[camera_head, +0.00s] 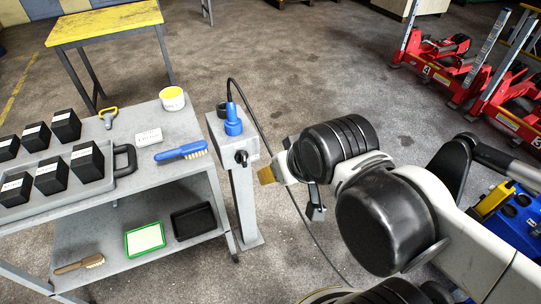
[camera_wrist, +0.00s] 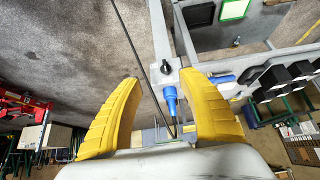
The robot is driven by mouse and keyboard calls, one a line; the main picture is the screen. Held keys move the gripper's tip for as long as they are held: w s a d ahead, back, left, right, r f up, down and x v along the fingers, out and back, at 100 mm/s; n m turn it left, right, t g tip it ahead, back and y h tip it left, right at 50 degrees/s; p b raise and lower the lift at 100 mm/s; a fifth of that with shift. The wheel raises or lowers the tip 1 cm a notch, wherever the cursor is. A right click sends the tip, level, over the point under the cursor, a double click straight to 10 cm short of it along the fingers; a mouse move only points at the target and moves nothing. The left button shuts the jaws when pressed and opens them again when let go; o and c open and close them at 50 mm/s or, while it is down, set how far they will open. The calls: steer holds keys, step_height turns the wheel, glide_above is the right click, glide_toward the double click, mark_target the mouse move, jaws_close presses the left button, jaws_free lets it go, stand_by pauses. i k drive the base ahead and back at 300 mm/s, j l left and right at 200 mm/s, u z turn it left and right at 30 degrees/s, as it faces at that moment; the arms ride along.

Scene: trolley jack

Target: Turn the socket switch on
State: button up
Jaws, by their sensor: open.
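The socket post (camera_head: 243,205) is a grey pedestal beside the trolley, with a grey socket box (camera_head: 217,128) on top. A blue plug (camera_head: 233,122) with a black cable stands in it. The black switch knob (camera_head: 241,157) is on the box's front face; I cannot tell its setting. My gripper (camera_head: 266,175) is just right of the box, with a yellow finger showing. In the wrist view my gripper (camera_wrist: 165,85) has its yellow fingers wide apart and nothing between them is gripped. The knob (camera_wrist: 166,68) and plug (camera_wrist: 171,105) show in the gap, farther off.
The black cable (camera_head: 285,180) hangs near my gripper. A yellow table (camera_head: 105,22) stands behind. Red jacks (camera_head: 450,70) are at right. Floor behind the post is clear.

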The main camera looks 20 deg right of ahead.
mark_target(241, 157)
steer(key=k+u, duration=0.25)
steer(key=k, duration=0.2)
steer(key=k+j+u, duration=0.3)
steer(key=k, duration=0.15)
steer(key=k+l, duration=0.05)
